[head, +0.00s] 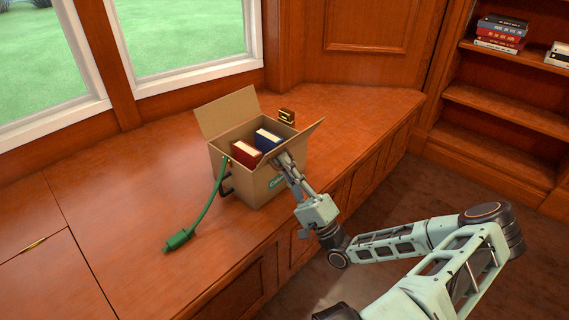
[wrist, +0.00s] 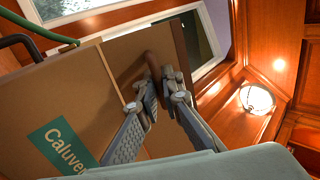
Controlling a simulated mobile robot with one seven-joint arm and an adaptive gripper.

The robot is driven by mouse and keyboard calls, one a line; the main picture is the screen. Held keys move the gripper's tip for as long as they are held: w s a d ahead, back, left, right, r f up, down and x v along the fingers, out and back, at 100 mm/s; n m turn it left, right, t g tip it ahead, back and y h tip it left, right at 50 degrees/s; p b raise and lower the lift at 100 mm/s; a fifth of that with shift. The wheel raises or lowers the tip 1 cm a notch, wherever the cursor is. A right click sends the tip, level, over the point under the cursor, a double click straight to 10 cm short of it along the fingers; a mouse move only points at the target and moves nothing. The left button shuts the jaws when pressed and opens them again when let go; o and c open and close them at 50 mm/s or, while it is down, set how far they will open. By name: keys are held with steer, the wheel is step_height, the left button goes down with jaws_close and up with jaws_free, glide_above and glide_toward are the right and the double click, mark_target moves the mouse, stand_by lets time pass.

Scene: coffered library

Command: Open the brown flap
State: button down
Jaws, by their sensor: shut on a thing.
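An open cardboard box (head: 262,188) with a green label stands on the wooden window seat. Its back-left flap (head: 228,110) stands up. A brown flap (head: 304,139) on its right side slants up and outward. In the wrist view, the box (wrist: 65,95) is on the left and a brown curved handle (wrist: 152,64) shows on its panel. My gripper (head: 281,158) is at the box's right side, below that flap. Its fingertips (wrist: 161,87) are shut on the lower end of the handle. The exact contact is partly hidden by the fingers.
A red book (head: 245,153) and a blue book (head: 267,139) stand in the box. A green cable with a plug (head: 179,239) hangs over its left side onto the seat. A small dark and gold object (head: 286,116) is behind the box. The seat (head: 130,190) is clear to the left.

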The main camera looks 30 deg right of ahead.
stand_by(0.3)
steer(key=c, duration=2.3)
jaws_free()
steer(key=shift+c, duration=0.2)
steer(key=v, duration=1.2)
steer(key=shift+w, duration=0.15)
